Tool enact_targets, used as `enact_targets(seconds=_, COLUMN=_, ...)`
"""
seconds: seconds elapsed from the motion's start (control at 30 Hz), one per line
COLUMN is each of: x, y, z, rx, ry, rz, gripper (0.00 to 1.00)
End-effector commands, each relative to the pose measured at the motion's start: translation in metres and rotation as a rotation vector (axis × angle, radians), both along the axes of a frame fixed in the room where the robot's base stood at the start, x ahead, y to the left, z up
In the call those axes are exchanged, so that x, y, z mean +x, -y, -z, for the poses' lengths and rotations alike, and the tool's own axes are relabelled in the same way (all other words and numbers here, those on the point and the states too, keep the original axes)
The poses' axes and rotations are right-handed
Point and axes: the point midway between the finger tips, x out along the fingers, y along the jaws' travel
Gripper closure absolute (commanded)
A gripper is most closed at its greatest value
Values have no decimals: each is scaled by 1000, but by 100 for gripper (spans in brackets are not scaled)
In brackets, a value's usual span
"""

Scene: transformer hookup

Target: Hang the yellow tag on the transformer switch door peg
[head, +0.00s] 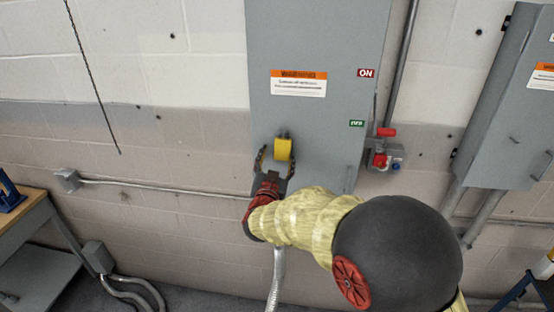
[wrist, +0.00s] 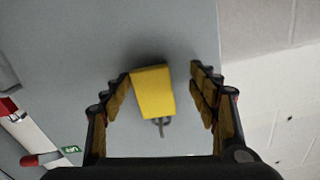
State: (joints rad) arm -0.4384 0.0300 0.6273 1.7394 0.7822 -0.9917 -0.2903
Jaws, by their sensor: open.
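The yellow tag (head: 283,149) is against the lower part of the grey transformer switch door (head: 330,130). In the wrist view the tag (wrist: 153,92) shows as a yellow block with a small grey hook-like piece (wrist: 161,127) at its lower end. That piece looks like the peg or a loop; I cannot tell which. My gripper (head: 276,160) is open around the tag, with one finger on each side. In the wrist view the left finger is very close to the tag's edge, and a clear gap shows on the right. Whether the left finger touches is unclear.
A red lever switch (head: 384,140) is on the right side of the cabinet. A second grey cabinet (head: 505,110) hangs farther right. Conduit (head: 160,183) runs along the block wall at left. A workbench (head: 25,225) stands at the far left.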

Motion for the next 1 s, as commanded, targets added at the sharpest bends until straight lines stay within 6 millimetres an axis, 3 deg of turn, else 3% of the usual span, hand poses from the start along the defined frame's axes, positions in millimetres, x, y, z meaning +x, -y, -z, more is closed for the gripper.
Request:
enact_targets(seconds=0.2, x=-2, y=-1, z=0, rx=0, ry=-1, rz=0, gripper=40)
enact_targets(seconds=0.33, x=-13, y=-4, z=-1, rx=1, ry=1, rz=-2, gripper=40)
enact_targets(seconds=0.7, x=-83, y=-18, z=0, rx=1, ry=0, rz=-4, gripper=40)
enact_targets(seconds=1.0, x=-116, y=-23, z=1, rx=0, ry=-1, rz=-1, gripper=40)
